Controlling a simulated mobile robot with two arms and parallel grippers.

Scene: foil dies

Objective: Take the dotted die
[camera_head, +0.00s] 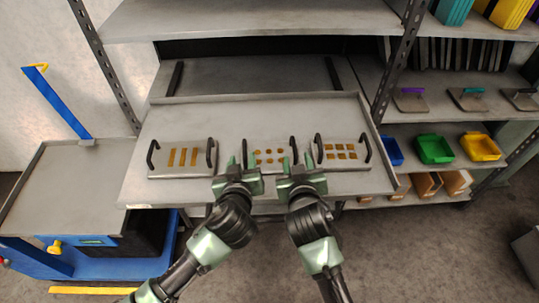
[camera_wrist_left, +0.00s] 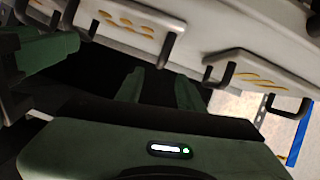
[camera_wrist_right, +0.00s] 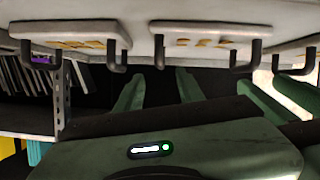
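The dotted die (camera_head: 269,160) is a light plate with round gold spots and a black handle at each end. It lies between two other dies on the grey shelf. My left gripper (camera_head: 238,160) is open and empty by its left handle (camera_head: 244,152). The left wrist view shows the dotted die (camera_wrist_left: 128,24) beyond the fingers (camera_wrist_left: 158,88). My right gripper (camera_head: 296,163) is open and empty by its right handle (camera_head: 294,149). In the right wrist view the dotted die (camera_wrist_right: 205,38) and that handle lie just beyond the fingers (camera_wrist_right: 161,88).
A striped die (camera_head: 182,172) lies to the left and a die with gold squares (camera_head: 343,165) close to the right, both with black handles. A blue cart (camera_head: 75,175) stands at the left. Coloured bins (camera_head: 434,149) sit on shelves at the right.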

